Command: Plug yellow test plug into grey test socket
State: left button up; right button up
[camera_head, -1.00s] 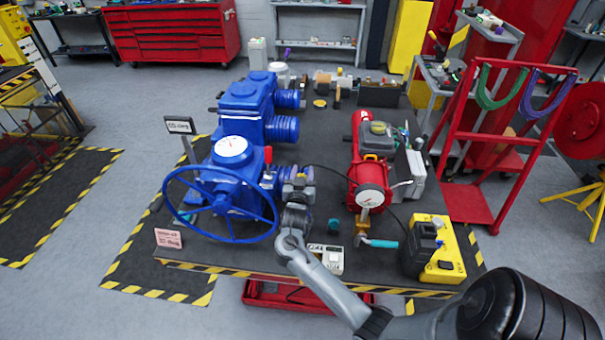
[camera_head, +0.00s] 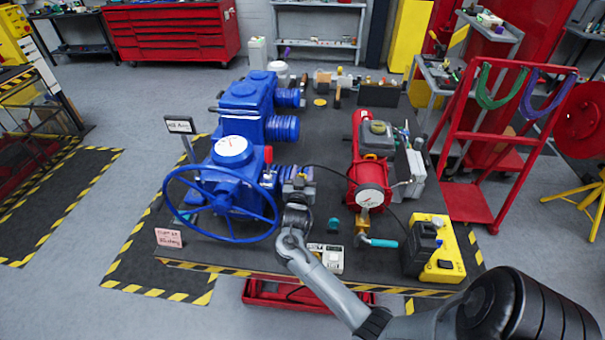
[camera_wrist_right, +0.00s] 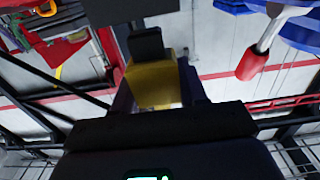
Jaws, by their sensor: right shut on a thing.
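My right gripper (camera_head: 297,208) is at the front of the bench, just right of the blue handwheel. In the right wrist view its dark fingers (camera_wrist_right: 156,88) are shut on the yellow test plug (camera_wrist_right: 152,84). A dark grey block (camera_wrist_right: 147,45) shows directly beyond the plug; I cannot tell whether it is part of the plug or the socket. In the head view a grey fitting (camera_head: 299,180) sits beside the blue valve actuator (camera_head: 230,165), just beyond the gripper; it may be the grey test socket. Whether plug and socket touch is hidden. My left gripper is not in view.
The blue handwheel (camera_head: 221,235) stands close left of my right gripper. A red pump with gauge (camera_head: 369,198) and a yellow case (camera_head: 437,250) stand to the right. A small white meter (camera_head: 327,258) lies near the bench's front edge. A red-tipped lever (camera_wrist_right: 252,63) shows in the wrist view.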

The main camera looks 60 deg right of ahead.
jog(key=shift+f+b, duration=0.4)
jog(key=shift+f, duration=0.25)
jog(key=shift+f+b, duration=0.4)
jog(key=shift+f, duration=0.3)
jog(key=o, duration=1.2)
jog(key=shift+c, duration=0.2)
jog(key=shift+a, duration=0.15)
jog(key=v, duration=1)
jog(key=shift+a+b, duration=0.3)
jog(key=shift+b, duration=0.15)
jog(key=shift+s, duration=0.2)
